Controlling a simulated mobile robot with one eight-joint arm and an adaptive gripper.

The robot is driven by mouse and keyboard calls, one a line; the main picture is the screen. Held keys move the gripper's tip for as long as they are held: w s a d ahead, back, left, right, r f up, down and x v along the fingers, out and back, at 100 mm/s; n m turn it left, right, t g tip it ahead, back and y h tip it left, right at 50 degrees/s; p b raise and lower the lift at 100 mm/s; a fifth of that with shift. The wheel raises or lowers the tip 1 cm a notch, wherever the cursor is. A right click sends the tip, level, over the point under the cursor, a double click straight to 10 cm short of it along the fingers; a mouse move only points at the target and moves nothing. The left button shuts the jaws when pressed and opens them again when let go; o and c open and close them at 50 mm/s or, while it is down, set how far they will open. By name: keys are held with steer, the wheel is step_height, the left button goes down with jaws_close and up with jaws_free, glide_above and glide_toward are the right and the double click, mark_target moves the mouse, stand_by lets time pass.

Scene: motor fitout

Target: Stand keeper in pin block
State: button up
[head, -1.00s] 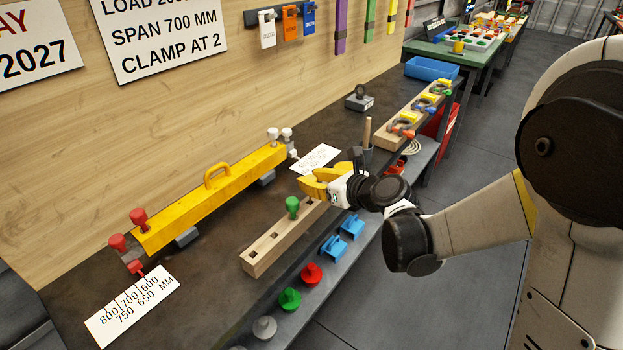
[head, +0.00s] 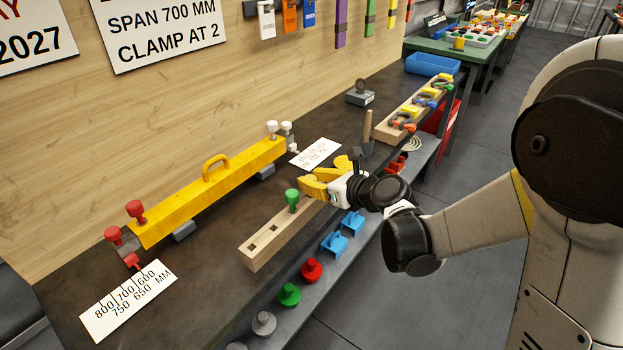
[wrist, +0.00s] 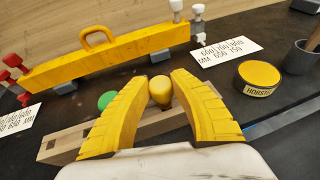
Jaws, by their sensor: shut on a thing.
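The wooden pin block (head: 262,250) lies along the bench's front edge; its square holes show toward the near end. It also shows in the wrist view (wrist: 68,144). A green keeper (head: 292,197) stands upright in the block, its green head (wrist: 106,100) partly behind my left finger in the wrist view. My gripper (wrist: 162,92), with yellow fingers, is shut on a yellow keeper (wrist: 160,90) at the block's far end. Only its rounded head shows. Whether its stem is in a hole is hidden. In the head view my gripper (head: 318,184) covers that end.
A yellow beam (head: 205,195) with a handle lies behind the block. A dark cup (head: 367,148) stands beyond. Red, green and grey pieces (head: 290,294) and blue brackets (head: 334,243) sit on the lower shelf.

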steer(key=shift+f, duration=0.25)
steer(key=o, duration=1.1)
steer(key=v, duration=1.2)
